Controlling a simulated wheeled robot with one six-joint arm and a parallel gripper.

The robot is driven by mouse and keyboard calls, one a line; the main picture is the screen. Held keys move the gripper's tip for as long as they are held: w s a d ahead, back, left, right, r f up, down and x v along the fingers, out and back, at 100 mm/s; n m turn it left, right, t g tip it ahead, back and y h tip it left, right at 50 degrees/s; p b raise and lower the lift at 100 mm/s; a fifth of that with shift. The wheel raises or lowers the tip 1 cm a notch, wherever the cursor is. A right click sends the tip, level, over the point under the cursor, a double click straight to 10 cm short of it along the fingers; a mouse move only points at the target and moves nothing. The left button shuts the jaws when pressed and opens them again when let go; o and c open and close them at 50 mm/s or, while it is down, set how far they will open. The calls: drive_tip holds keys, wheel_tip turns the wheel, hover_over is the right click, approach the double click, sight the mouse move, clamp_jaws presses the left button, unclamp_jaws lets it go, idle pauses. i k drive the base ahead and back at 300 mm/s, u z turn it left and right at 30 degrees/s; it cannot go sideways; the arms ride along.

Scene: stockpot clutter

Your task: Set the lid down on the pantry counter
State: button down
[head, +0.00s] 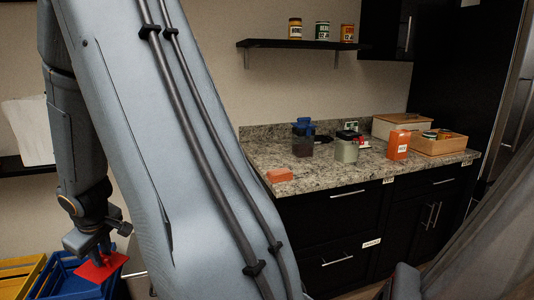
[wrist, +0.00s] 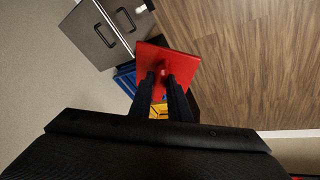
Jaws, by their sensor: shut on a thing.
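My gripper (head: 100,250) is at the lower left of the head view, shut on a red square lid (head: 97,269). In the wrist view the lid (wrist: 185,68) shows beyond the two dark fingers (wrist: 166,88), which close on a small knob at its middle. The lid is in the air, above or in front of a blue crate; the exact gap cannot be told. The pantry counter (head: 345,178), with a speckled granite top, is at the right of the head view, well away from my gripper.
On the counter are an orange block (head: 280,175), a blue-lidded jar (head: 302,138), a pale jar (head: 347,148), an orange box (head: 398,145) and a wooden crate (head: 440,146). A blue crate (head: 66,284) and a yellow crate (head: 20,273) are low left. The counter's front left has bare patches.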

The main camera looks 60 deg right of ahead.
sight(318, 172)
drive_tip(key=z, duration=1.65)
